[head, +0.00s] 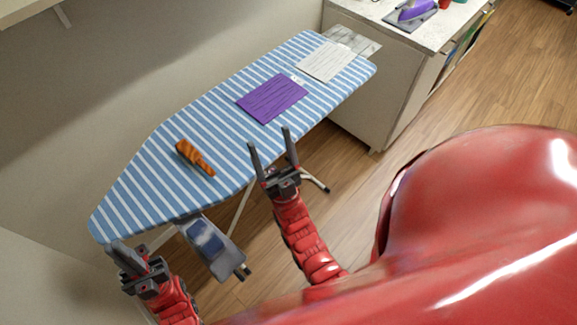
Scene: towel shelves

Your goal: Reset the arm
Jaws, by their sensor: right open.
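My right gripper (268,136) is open and empty, with its two fingers spread at the near edge of the ironing board (150,180). My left gripper (122,248) is at the board's narrow left end; I cannot tell how far its fingers are apart. No cloth shows in either gripper. A folded purple towel (272,98) and a folded white towel (326,61) lie flat on the blue-and-white striped board. An orange-brown object (194,157) lies on its left half, apart from both grippers.
A white cabinet (375,85) stands at the board's far right end, with a purple iron (415,9) on top. A grey-blue part (207,243) hangs below the board's near edge. The wooden floor (470,95) is clear at the right.

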